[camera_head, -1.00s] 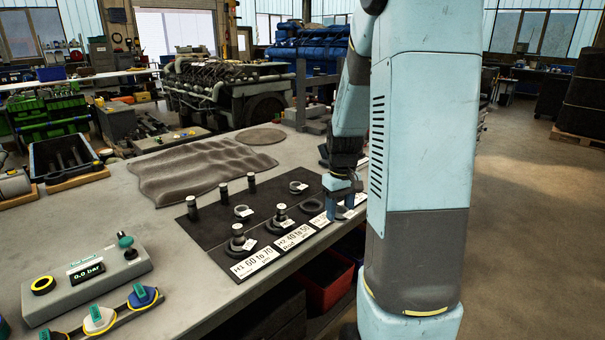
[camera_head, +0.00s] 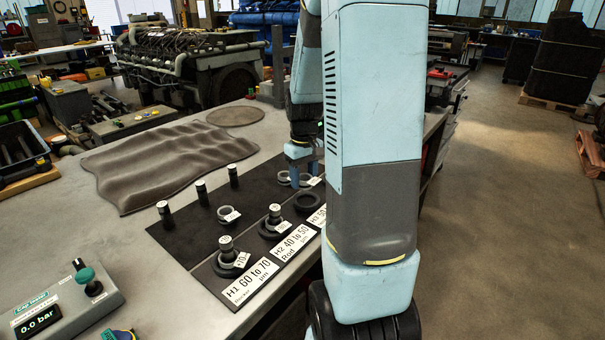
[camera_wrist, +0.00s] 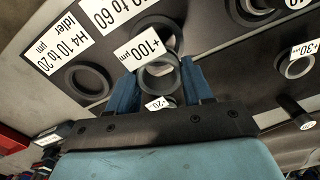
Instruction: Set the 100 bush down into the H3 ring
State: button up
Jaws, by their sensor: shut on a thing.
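My gripper (camera_wrist: 158,88) is shut on the 100 bush (camera_wrist: 176,84), a grey ring with a white "+100" tag, held between its two blue fingers. In the wrist view the H3 ring (camera_wrist: 153,22), black and empty, lies beyond the bush, partly covered by its tag. The height of the bush above the board cannot be told. In the head view my gripper (camera_head: 298,165) is low over the black board, behind and slightly left of the H3 ring (camera_head: 309,202); my arm hides part of the board there.
The empty H4 ring (camera_wrist: 88,81) is left in the wrist view. The +30 bush (camera_wrist: 297,67) is at the right, and a "+20" tag (camera_wrist: 158,103) shows close by my fingers. The H1 ring (camera_head: 230,268) and H2 ring (camera_head: 274,231) have black-and-silver pins standing in them.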

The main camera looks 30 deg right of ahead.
aim_at(306, 203)
jog(key=shift+s+d+f, duration=0.1)
jog(key=shift+f, duration=1.1)
jog(key=shift+s+d+f, duration=0.1)
jog(key=shift+f, duration=1.05)
jog(key=shift+s+a+f, duration=0.1)
jog(key=shift+s+f, duration=0.2)
jog(key=shift+f, duration=0.15)
jog(key=shift+s+f, duration=0.1)
jog(key=shift+f, duration=0.05)
jog(key=o, duration=1)
jog(key=shift+o, duration=0.2)
jog(key=shift+w+r, duration=0.3)
jog(key=shift+r, duration=0.15)
jog(key=shift+o, duration=0.4)
notch_tip(306, 203, up, 14)
jog(key=shift+f, duration=0.15)
jog(key=shift+r, duration=0.2)
